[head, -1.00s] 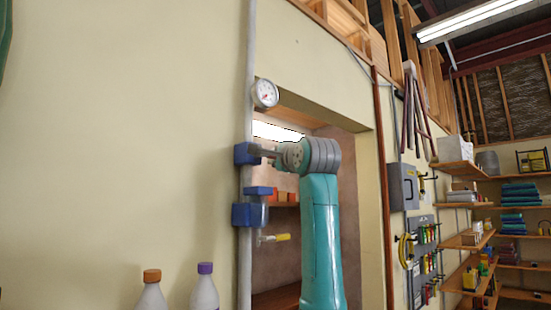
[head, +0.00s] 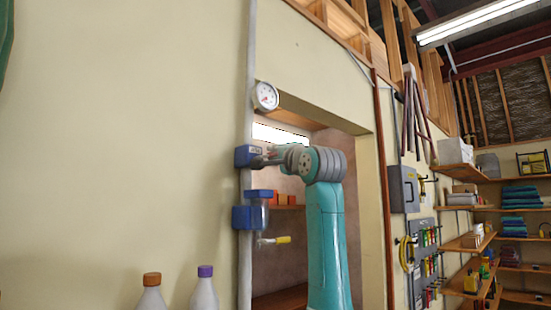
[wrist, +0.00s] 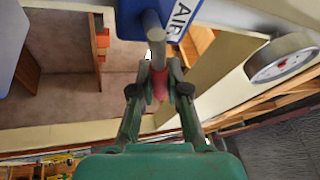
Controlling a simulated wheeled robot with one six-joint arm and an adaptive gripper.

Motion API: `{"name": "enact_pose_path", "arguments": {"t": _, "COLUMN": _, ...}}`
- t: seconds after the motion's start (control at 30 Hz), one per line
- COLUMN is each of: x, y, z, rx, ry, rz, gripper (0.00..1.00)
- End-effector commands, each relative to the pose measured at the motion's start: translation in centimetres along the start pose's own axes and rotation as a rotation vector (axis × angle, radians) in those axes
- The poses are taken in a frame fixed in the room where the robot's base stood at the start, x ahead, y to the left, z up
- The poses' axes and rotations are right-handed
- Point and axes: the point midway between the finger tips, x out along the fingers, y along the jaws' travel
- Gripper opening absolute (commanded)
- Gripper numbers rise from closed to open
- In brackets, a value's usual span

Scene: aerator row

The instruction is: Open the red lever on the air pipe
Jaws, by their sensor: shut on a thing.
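The red lever (wrist: 158,82) shows in the wrist view, its red grip between the two fingers of my gripper (wrist: 159,78). The fingers are shut on it. A grey stem joins the lever to a blue valve body (wrist: 130,18) with a white AIR label. In the head view the AIR valve body (head: 246,155) sits on the grey vertical pipe (head: 246,105), and a grey stem runs from it toward my gripper. There, my arm hides most of the lever and the fingers.
A round gauge (head: 266,95) sits above the valve. Below is another blue fitting (head: 250,217) with a yellow-handled lever (head: 275,240). A recess with shelves opens behind my arm. Two bottles, one orange-capped (head: 151,295) and one purple-capped (head: 205,290), stand below left. The wall at left is bare.

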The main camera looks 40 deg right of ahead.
Motion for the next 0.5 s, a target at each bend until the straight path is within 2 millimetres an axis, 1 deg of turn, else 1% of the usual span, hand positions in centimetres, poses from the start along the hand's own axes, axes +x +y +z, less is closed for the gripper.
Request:
{"name": "enact_pose_path", "arguments": {"t": 0.2, "x": 0.10, "y": -0.44, "z": 0.09, "rx": -0.102, "ry": -0.022, "rz": -0.040, "gripper": 0.00}}
{"name": "enact_pose_path", "arguments": {"t": 0.5, "x": 0.14, "y": -0.76, "z": 0.17, "rx": -0.161, "ry": -0.036, "rz": -0.065, "gripper": 0.00}}
